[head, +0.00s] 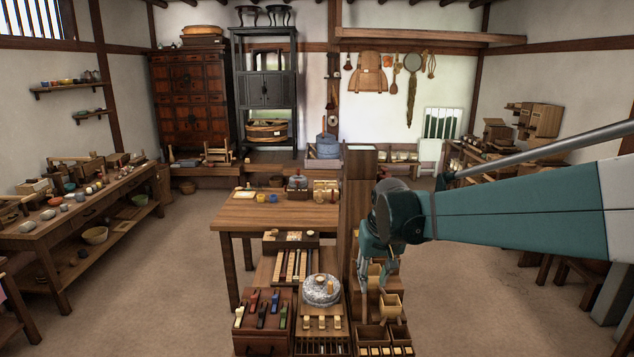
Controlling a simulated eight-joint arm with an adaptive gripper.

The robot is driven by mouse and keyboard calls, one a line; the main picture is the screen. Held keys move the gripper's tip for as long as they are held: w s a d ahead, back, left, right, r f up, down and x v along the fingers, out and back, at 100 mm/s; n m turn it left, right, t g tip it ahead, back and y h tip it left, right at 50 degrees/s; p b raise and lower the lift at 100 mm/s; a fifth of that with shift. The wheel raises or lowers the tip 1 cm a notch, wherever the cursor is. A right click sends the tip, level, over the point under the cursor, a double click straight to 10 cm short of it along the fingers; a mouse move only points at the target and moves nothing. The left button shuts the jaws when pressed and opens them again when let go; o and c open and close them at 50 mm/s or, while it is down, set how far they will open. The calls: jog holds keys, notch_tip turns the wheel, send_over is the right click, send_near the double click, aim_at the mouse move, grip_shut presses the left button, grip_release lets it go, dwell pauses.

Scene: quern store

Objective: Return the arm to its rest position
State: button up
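My teal arm (515,208) reaches in from the right edge of the head view. My gripper (374,282) hangs from its end, fingers pointing down, at the right side of the tall wooden post (357,195). It is over the right part of the low display, close to small wooden boxes (388,305). I cannot tell whether it touches them. The fingers are small and overlap the boxes, so their opening is unclear.
A grey round quern stone (321,290) sits left of my gripper, beside a tray of coloured tools (262,309). A wooden table (277,211) stands behind. A long workbench (80,215) lines the left wall. The floor (480,285) below my arm looks clear.

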jog(key=s+d+r+t, duration=0.1)
jog(key=s+d+r, duration=0.1)
jog(key=s, duration=0.6)
jog(key=s+d+r+t, duration=0.1)
jog(key=s+d+r, duration=0.1)
jog(key=s, duration=0.7)
jog(key=s+d+f+t, duration=0.1)
jog(key=s+f, duration=0.1)
jog(key=s, duration=0.5)
jog(key=s+d+f+m+t, duration=0.1)
jog(key=s, duration=0.6)
jog(key=shift+s+f, duration=0.35)
jog(key=shift+s, duration=0.05)
jog(key=shift+o, duration=0.2)
dwell(1.0)
